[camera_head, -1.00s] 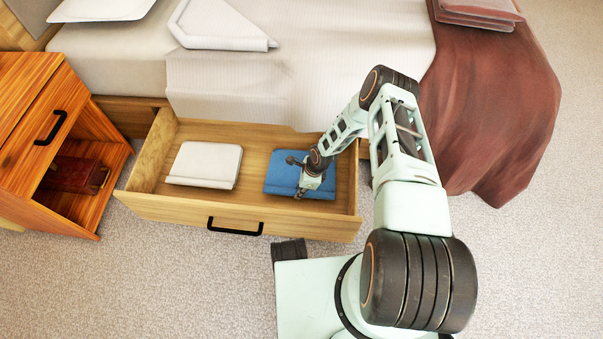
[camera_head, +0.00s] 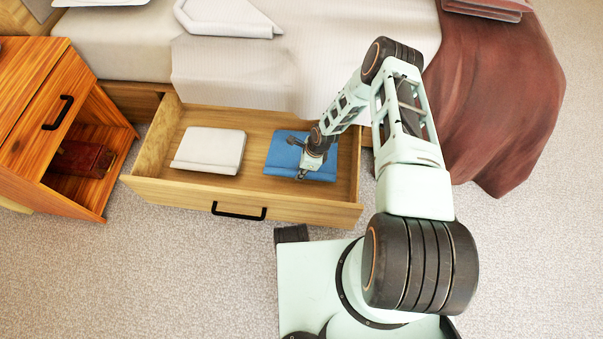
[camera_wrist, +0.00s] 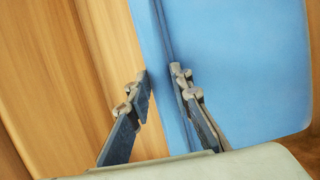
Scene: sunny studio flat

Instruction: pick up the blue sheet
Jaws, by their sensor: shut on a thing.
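The blue sheet (camera_head: 283,155) lies folded in the right part of the open under-bed drawer (camera_head: 165,188). In the wrist view the blue sheet (camera_wrist: 235,60) fills the right side, with a fold line running along its left edge. My gripper (camera_head: 303,176) is down at the sheet's front edge. In the wrist view my gripper (camera_wrist: 160,80) has one finger on each side of the fold strip, shut on that edge. The sheet still rests in the drawer. My wrist hides part of it in the head view.
A folded white sheet (camera_head: 210,150) lies left of the blue one in the drawer. A wooden nightstand (camera_head: 45,120) with a red box (camera_head: 82,158) stands at the left. The bed (camera_head: 240,75) with a brown blanket (camera_head: 495,100) is behind.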

